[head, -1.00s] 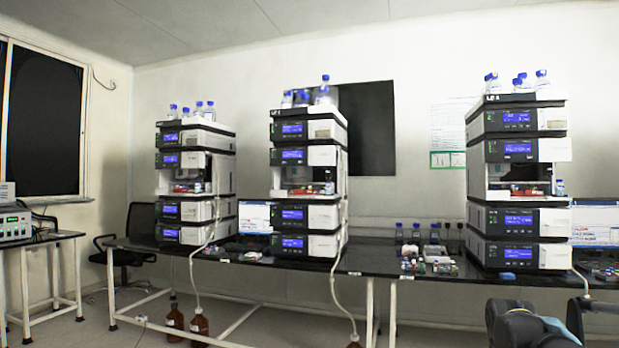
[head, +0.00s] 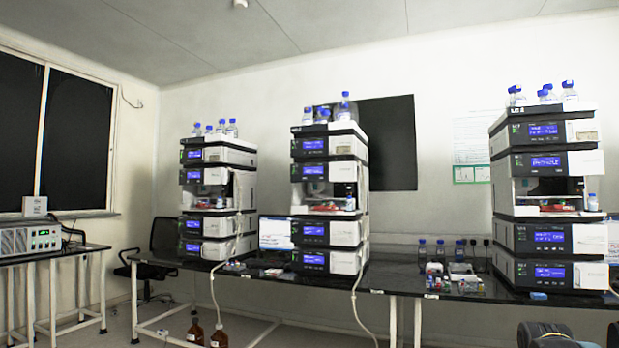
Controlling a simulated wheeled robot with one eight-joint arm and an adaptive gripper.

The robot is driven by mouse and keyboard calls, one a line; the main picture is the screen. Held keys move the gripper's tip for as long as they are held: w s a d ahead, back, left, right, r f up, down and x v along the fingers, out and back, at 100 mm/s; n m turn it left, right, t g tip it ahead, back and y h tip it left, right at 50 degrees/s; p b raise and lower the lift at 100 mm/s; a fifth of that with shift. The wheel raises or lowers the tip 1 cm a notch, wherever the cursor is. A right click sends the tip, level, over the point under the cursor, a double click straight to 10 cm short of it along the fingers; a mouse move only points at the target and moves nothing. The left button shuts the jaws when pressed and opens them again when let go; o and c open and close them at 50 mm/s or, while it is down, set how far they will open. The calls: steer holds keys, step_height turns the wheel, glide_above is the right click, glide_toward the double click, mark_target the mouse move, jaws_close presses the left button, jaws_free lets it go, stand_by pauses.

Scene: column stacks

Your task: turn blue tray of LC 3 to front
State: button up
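Three column stacks stand on the long black bench: a left stack (head: 218,195), a middle stack (head: 330,200) and a right stack (head: 548,200). Their top labels are too small to read surely, so I cannot tell which is LC 3. Each has an open bay at mid height. Something red shows in the left bay (head: 205,204), the middle bay (head: 325,207) and the right bay (head: 557,208). I cannot make out a blue tray in any bay. Only dark parts of my arm show at the bottom right; my gripper is not in view.
Blue-capped bottles stand on each stack and on the bench (head: 400,281) between the middle and right stacks. Small items lie there too. Tubes hang to brown bottles (head: 219,336) on the floor. A black chair (head: 160,245) and a side table (head: 72,255) are at left.

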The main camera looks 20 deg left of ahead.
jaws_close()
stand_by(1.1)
